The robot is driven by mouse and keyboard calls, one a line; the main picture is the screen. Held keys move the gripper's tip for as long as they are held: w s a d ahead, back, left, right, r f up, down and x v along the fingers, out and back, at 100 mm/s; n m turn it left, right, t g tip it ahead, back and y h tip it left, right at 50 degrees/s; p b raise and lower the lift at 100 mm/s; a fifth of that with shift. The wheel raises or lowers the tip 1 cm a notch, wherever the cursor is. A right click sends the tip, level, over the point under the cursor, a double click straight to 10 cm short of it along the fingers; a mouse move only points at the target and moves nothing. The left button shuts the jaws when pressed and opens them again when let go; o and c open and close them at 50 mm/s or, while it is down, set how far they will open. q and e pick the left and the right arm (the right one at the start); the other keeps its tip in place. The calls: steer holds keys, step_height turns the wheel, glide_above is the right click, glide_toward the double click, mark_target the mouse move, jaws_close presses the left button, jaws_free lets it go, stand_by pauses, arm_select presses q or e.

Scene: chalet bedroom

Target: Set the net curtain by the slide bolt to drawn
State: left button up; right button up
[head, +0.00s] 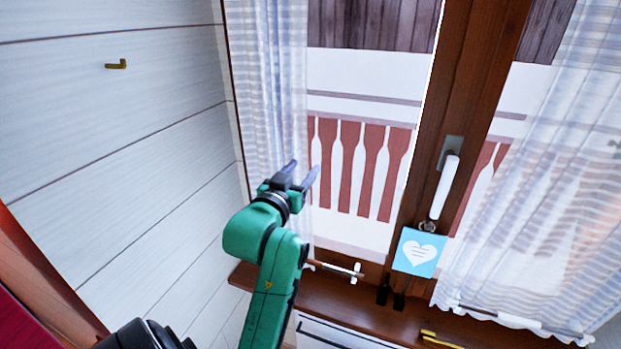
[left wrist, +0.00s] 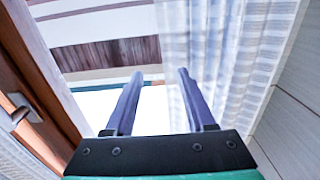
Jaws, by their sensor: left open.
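A sheer white striped net curtain (head: 272,80) hangs bunched at the left side of the left window pane, leaving most of that pane bare. It also shows at the right in the left wrist view (left wrist: 235,40). My left gripper (head: 302,170) is open and empty, in front of the curtain's lower right edge. In the left wrist view its right finger overlaps the curtain's edge and its left finger is over bare glass; I cannot tell whether they touch cloth. A small brass fitting (head: 440,338) at the bottom may be the slide bolt. My right gripper is out of view.
A second net curtain (head: 545,210) covers much of the right pane. A white window handle (head: 444,187) is on the brown frame, above a blue heart card (head: 419,253). A wooden sill (head: 340,300) runs below. A brass hook (head: 116,64) is on the left wall.

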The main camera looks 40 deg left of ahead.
mark_target(309, 161)
arm_select(q)
steer(key=shift+w+a+f+b, duration=0.2)
steer(key=shift+w+b, duration=0.25)
steer(key=shift+b, duration=0.15)
steer(key=shift+w+a+f+b, duration=0.15)
steer(key=shift+w+b, duration=0.25)
steer(key=shift+b, duration=0.2)
steer(key=shift+w+a+r+p, duration=0.15)
steer(key=shift+w+r+p, duration=0.15)
steer(key=shift+w, duration=0.3)
steer(key=shift+w+a+r+p, duration=0.1)
steer(key=shift+w+r+p, duration=0.15)
steer(key=shift+w, duration=0.3)
steer(key=shift+w+a+f, duration=0.15)
steer(key=shift+w, duration=0.2)
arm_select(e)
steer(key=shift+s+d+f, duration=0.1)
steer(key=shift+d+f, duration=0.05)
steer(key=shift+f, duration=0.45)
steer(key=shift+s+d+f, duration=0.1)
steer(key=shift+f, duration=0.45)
arm_select(q)
jaws_close()
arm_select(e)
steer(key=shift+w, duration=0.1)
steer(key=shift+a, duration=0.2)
